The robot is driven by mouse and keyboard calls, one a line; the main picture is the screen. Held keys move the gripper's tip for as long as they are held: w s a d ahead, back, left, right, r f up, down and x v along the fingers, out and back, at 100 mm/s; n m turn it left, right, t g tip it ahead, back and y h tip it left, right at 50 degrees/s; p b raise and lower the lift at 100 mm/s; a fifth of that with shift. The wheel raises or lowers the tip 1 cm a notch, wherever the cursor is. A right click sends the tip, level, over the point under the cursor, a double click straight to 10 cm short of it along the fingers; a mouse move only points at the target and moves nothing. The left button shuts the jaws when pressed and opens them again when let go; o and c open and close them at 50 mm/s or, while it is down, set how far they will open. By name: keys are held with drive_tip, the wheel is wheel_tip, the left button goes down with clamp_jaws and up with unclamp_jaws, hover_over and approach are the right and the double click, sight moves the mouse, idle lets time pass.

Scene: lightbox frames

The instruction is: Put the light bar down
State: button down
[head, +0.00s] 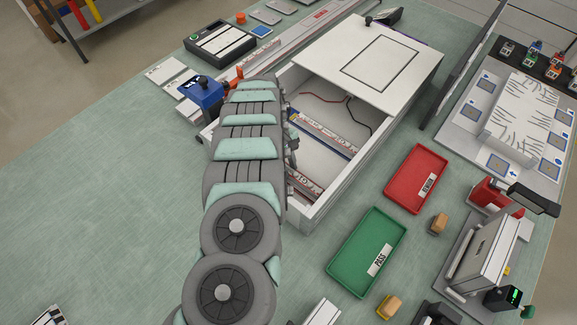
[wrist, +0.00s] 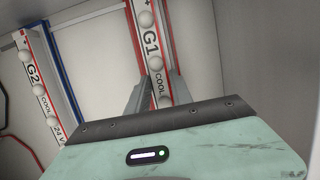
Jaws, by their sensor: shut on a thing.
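The light bar marked G1 (wrist: 149,38) is a white strip with red edges and round white lamps. My gripper (wrist: 155,90) is shut on it, one grey finger on each side, inside the white lightbox frame (head: 312,215). A second bar, marked G2 (wrist: 36,75), lies to the left beside a blue strip. In the head view my arm covers the gripper. Two bars show inside the frame there, a farther one (head: 325,135) and a nearer one (head: 303,183) partly behind my arm. Whether the held bar touches the floor of the frame cannot be told.
A white panel (head: 405,45) covers the frame's far part. The frame's walls stand close around my gripper. A red tray (head: 416,176) and a green tray (head: 352,258) lie to the right. A blue device (head: 205,92) stands at left. The left table area is clear.

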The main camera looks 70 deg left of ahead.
drive_tip(key=shift+f, duration=0.15)
drive_tip(key=c, duration=1.1)
unclamp_jaws()
drive_tip(key=b+v, duration=0.1)
drive_tip(key=v, duration=1.1)
drive_tip(key=shift+r, duration=0.2)
